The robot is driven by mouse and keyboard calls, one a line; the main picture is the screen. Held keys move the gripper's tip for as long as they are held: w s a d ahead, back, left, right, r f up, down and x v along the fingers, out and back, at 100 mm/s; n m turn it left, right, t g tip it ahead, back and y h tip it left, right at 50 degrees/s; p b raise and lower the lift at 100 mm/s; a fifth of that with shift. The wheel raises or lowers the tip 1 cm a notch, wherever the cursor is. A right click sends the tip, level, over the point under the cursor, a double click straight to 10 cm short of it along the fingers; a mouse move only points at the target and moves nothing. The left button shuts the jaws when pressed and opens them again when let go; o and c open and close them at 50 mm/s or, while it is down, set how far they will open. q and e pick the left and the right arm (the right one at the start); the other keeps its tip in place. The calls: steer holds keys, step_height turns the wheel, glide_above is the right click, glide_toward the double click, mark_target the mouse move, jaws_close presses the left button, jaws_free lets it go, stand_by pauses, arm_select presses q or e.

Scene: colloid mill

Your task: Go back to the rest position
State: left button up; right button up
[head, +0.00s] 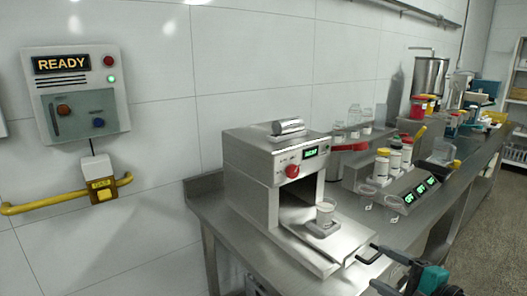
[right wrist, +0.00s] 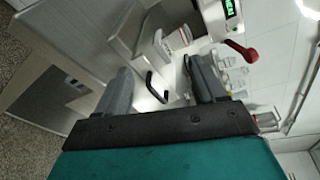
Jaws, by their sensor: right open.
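My right gripper (head: 374,269) is at the bottom right of the head view, in front of the bench's near edge. Its dark fingers are apart, with nothing seen between them. In the right wrist view, the same gripper (right wrist: 162,82) shows two grey fingers spread apart, with the machine and bench beyond. The colloid mill machine (head: 262,165) is a steel box with a green display and a red knob. My left gripper is not in view.
The steel bench (head: 232,228) runs along the wall. Beyond the machine are a unit with green displays (head: 412,192), several capped bottles (head: 395,155) and glass jars (head: 354,118). A control box reading READY (head: 78,92) and a yellow pipe (head: 45,203) are on the left wall.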

steer(key=s+a+f+n+g+h, duration=0.1)
steer(key=s+f+n+h, duration=0.2)
steer(key=f, duration=0.4)
steer(key=s+a+f+n+g+h, duration=0.1)
steer(key=s+a+f+n, duration=0.1)
steer(key=s+f+n, duration=0.3)
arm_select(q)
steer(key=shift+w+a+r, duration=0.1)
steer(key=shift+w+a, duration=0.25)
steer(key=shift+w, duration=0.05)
arm_select(e)
steer(key=s+a+f+n+g+h, duration=0.1)
steer(key=s+a+f+n, duration=0.4)
steer(key=s+f+n, duration=0.3)
steer(key=s+n, duration=0.2)
steer(key=s, duration=0.2)
steer(key=shift+f+n+h, duration=0.2)
steer(key=shift+n+h, duration=0.1)
steer(key=shift+h, duration=0.1)
steer(key=shift+c, duration=0.3)
